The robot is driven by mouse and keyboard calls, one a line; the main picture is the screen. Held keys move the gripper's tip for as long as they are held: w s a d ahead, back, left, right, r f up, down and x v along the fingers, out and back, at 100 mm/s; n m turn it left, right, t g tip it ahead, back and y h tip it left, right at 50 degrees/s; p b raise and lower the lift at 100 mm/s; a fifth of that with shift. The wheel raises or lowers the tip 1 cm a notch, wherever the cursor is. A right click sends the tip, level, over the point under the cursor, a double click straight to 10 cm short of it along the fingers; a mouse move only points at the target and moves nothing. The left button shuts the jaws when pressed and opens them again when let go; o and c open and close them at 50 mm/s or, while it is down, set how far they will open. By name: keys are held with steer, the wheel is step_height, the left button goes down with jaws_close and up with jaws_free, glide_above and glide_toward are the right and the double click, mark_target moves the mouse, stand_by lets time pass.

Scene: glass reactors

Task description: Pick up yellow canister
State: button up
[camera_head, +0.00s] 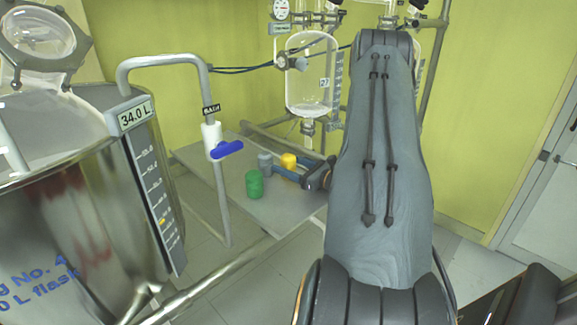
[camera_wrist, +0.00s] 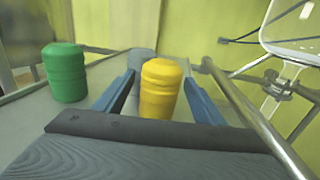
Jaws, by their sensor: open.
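The yellow canister (camera_wrist: 160,90) stands upright between the two blue fingers of my gripper (camera_wrist: 163,98) in the wrist view. The gripper is open, with the canister nearer its right finger and a gap on the left side. In the head view, the yellow canister (camera_head: 288,160) shows above my gripper (camera_head: 284,172), whose blue fingers reach left over the grey table; its lower part is hidden by a finger.
A green canister (camera_head: 254,184) stands to the left on the table (camera_head: 222,184). A grey canister (camera_head: 265,164) stands just beyond the fingertips. Metal frame rails and a glass vessel (camera_head: 310,85) are behind. A large steel tank (camera_head: 85,200) is at left.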

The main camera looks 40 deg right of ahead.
steer(key=shift+c, duration=0.4)
steer(key=c, duration=1.1)
steer(key=shift+r, duration=0.1)
